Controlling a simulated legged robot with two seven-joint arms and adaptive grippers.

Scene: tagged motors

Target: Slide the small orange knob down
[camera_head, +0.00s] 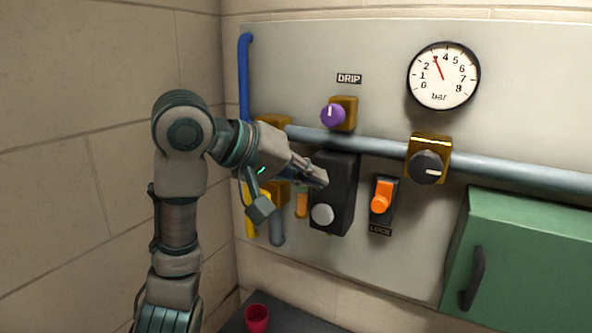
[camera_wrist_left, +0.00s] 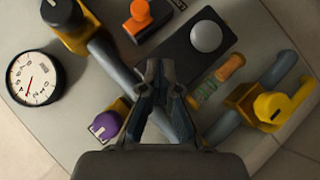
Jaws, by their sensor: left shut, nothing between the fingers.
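The small orange knob (camera_head: 381,196) sits on a dark slide plate (camera_head: 379,225) marked LOCK, on the grey wall panel. It is near the upper part of the plate. In the left wrist view the orange knob (camera_wrist_left: 141,12) is at the top, beyond the fingers. My left gripper (camera_head: 322,180) is shut and empty. It is in front of the black box with the white round button (camera_head: 322,214), to the left of the orange knob and apart from it. The left gripper also shows in the wrist view (camera_wrist_left: 158,68). My right gripper is not in view.
A grey pipe (camera_head: 380,145) crosses the panel above the knob. A dark knob on a yellow block (camera_head: 427,167) is up to the right, a purple knob (camera_head: 332,116) up to the left. A green cabinet (camera_head: 525,250) juts out at right. A red cup (camera_head: 257,318) stands below.

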